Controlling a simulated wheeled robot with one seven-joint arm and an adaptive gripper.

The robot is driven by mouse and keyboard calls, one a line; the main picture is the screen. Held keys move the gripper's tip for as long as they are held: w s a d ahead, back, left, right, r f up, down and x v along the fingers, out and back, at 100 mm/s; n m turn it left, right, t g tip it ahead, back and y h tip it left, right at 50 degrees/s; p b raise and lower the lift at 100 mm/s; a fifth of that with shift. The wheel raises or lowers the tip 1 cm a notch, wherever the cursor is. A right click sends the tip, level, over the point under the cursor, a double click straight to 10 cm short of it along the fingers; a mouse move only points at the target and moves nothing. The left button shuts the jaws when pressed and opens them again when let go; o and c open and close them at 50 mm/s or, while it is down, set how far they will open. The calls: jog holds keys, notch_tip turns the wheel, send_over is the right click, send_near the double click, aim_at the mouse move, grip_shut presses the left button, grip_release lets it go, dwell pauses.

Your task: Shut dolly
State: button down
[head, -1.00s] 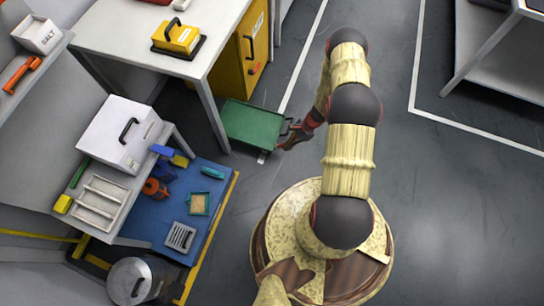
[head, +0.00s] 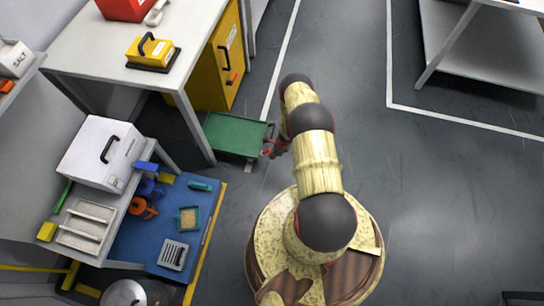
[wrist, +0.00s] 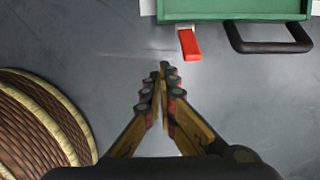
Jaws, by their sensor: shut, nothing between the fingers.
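The dolly is a low green tray (head: 236,134) on the floor, partly under the white table's right end. In the wrist view its green edge (wrist: 235,10) lies at the top right, with a black loop handle (wrist: 268,46) and a red tab (wrist: 189,44) sticking out toward me. My gripper (wrist: 165,70) is shut and empty, its tips below and left of the red tab, with a gap in the picture. In the head view my gripper (head: 270,150) is beside the dolly's right edge, partly hidden by my arm.
The white table (head: 190,70) carries a yellow case (head: 152,50). A yellow cabinet (head: 215,65) stands behind the dolly.

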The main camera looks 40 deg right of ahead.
jog(key=w+a+f+b, duration=0.3)
jog(key=w+f+b, duration=0.1)
jog(key=f, duration=0.1)
jog(key=shift+w+a+f, duration=0.15)
jog(key=shift+a+f, duration=0.05)
jog(key=shift+f, duration=0.2)
